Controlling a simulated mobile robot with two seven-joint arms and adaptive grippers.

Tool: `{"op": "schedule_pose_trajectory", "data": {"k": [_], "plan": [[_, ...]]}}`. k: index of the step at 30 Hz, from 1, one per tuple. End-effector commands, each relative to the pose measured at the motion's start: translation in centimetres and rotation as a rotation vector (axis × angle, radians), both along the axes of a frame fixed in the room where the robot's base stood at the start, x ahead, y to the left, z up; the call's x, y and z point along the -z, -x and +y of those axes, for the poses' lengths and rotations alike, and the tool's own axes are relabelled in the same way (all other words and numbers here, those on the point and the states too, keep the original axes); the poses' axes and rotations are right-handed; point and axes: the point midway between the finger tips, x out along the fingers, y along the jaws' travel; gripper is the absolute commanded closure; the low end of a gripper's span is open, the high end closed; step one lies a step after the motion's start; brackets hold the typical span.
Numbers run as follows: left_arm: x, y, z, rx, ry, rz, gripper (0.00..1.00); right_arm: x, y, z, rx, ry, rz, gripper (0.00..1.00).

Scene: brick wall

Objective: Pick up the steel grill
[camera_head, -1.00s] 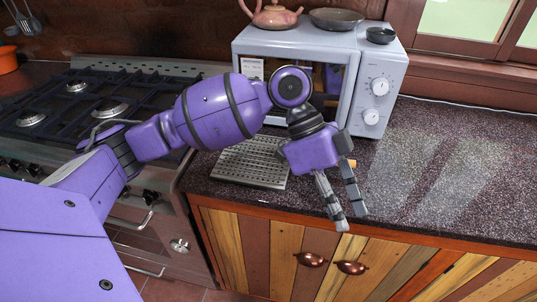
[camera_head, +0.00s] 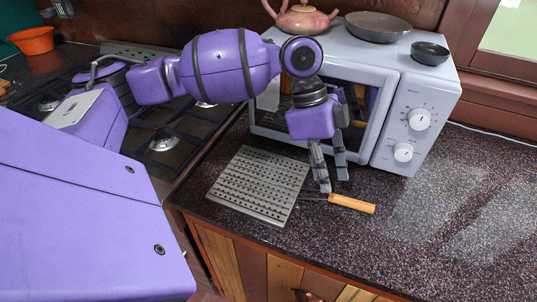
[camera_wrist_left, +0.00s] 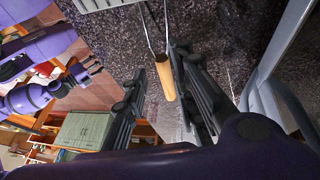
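The steel grill (camera_head: 258,184) is a flat perforated grey plate lying on the dark speckled counter in front of the microwave. Its wooden handle (camera_head: 352,204) points to the right, joined by thin metal wires. In the left wrist view the handle (camera_wrist_left: 165,80) shows beyond the fingers, with the plate's edge (camera_wrist_left: 95,4) at the top. My left gripper (camera_head: 332,186) is open and empty, pointing down just behind the handle and the wires, apart from them as far as I can tell.
The white microwave (camera_head: 384,130) stands close behind the gripper, with a teapot (camera_head: 303,18), a pan (camera_head: 376,27) and a small bowl (camera_head: 430,52) on top. The gas stove (camera_head: 165,140) is at the left. The counter (camera_head: 455,215) is clear at the right.

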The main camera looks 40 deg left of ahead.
Motion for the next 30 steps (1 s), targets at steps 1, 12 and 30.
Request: {"op": "schedule_pose_trajectory", "data": {"k": [1,12,30], "plan": [[0.3,0.0,-0.2,0.0,0.001,0.0,0.75,0.1,0.2,0.0,0.001,0.001,0.004,0.6],[4.5,0.1,-2.1,0.001,0.001,-0.002,0.75,-0.4,-0.7,0.1,-0.002,-0.001,-0.017,0.6],[4.4,0.1,-2.1,0.0,0.0,-0.004,1.0,-0.4,-0.7,0.0,-0.003,0.0,-0.016,0.6]]}}
